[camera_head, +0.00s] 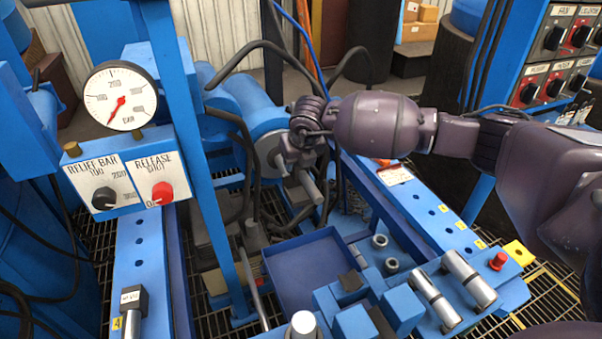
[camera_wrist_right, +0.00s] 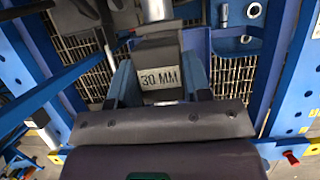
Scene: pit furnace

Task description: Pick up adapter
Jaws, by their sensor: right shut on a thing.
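The adapter is a dark block with a white "30 MM" label and a pale steel cylinder. In the right wrist view the adapter (camera_wrist_right: 160,78) sits between the two fingers of my right gripper (camera_wrist_right: 160,88), which is shut on it. The adapter's block is partly hidden there by the gripper. My left gripper is not in view.
Below my gripper are an empty blue tray (camera_head: 305,265) and a blue holder with steel pins (camera_head: 470,278). A gauge (camera_head: 121,97) and a control panel (camera_head: 560,50) flank the space. Black hoses hang near my gripper.

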